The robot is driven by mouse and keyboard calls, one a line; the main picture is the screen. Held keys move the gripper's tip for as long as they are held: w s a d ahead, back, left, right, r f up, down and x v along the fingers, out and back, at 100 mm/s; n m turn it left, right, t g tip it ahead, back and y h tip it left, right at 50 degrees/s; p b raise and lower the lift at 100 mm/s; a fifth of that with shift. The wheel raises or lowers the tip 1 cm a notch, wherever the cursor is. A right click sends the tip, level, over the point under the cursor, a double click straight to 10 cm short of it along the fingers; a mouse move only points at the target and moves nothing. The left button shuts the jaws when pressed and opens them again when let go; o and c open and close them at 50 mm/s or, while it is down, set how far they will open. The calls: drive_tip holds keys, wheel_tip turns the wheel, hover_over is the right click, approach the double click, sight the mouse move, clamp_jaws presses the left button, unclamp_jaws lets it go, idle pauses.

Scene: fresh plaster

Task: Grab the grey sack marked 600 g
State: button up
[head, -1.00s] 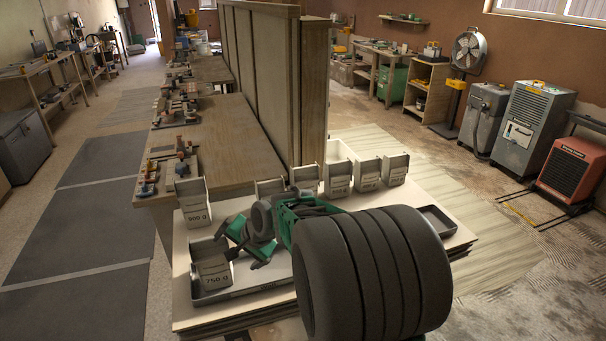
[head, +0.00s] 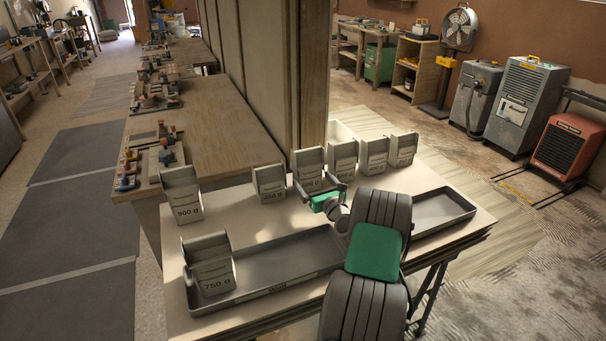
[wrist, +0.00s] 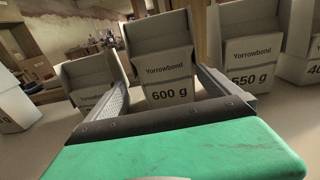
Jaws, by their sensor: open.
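The grey sack marked 600 g (wrist: 168,62) stands upright in the middle of the wrist view, its label facing me. In the head view the same sack (head: 307,166) stands in the back row on the pale table. My gripper (head: 320,185) is open in front of it. In the wrist view the two fingers of my gripper (wrist: 161,80) reach to either side of the sack's lower part, with a gap on the right. Whether the left finger touches the sack I cannot tell. The green gripper body hides the table just below.
Close on the right stands a sack marked 550 g (wrist: 250,50), and on the left another sack (head: 269,184). Sacks marked 900 g (head: 183,196) and 750 g (head: 213,268) stand at left, the latter in a long grey tray (head: 290,262). A tall wooden partition (head: 313,75) rises behind the row.

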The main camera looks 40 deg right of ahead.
sight(307, 170)
drive_tip(key=x, duration=0.5)
drive_tip(key=d+p+x, duration=0.1)
drive_tip(key=x, duration=0.1)
drive_tip(key=shift+f, duration=0.15)
clamp_jaws()
idle(0.8)
drive_tip(key=shift+r, duration=0.2)
idle(0.3)
